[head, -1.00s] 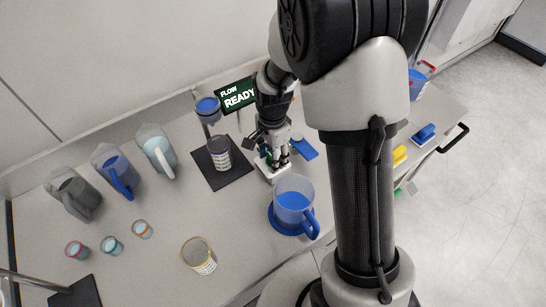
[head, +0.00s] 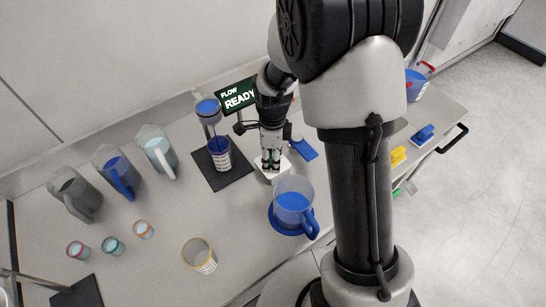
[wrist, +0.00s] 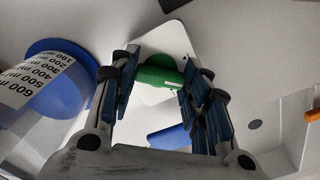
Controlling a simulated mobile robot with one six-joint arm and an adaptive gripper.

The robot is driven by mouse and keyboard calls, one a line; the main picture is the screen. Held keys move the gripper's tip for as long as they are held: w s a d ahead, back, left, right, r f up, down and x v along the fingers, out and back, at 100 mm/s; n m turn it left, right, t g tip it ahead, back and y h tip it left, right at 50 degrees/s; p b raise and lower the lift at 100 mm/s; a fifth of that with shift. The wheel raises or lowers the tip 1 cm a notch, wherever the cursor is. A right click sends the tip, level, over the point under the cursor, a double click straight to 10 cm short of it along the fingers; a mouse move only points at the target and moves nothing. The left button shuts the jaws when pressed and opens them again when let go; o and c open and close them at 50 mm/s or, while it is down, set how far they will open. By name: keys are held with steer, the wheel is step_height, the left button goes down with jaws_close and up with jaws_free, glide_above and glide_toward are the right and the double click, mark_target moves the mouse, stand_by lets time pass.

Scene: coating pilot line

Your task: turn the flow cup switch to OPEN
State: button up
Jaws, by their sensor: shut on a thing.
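The flow cup switch shows as a white base plate (head: 261,168) on the bench, right of the flow cup. In the wrist view its green knob (wrist: 158,74) sits between my fingers on the white plate (wrist: 172,42). My gripper (head: 271,166) points down over the switch and is shut on the green knob. No OPEN mark can be read. The flow cup (head: 208,107) holds blue liquid on its stand. The sign (head: 236,96) reads FLOW READY.
A jug of blue liquid (head: 293,203) on a blue coaster stands close in front of the switch. A blue cloth (head: 304,149) lies right of it. Several jugs and small cups stand at the left. A clear, yellow-rimmed cup (head: 199,255) stands in front.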

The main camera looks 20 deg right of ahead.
steer(key=shift+m, duration=0.4)
steer(key=m, duration=0.3)
steer(key=shift+m, duration=0.4)
steer(key=m, duration=0.4)
steer(key=o, duration=0.8)
steer(key=shift+m, duration=0.4)
steer(key=shift+c, duration=0.2)
steer(key=o, duration=0.5)
steer(key=shift+o, duration=0.2)
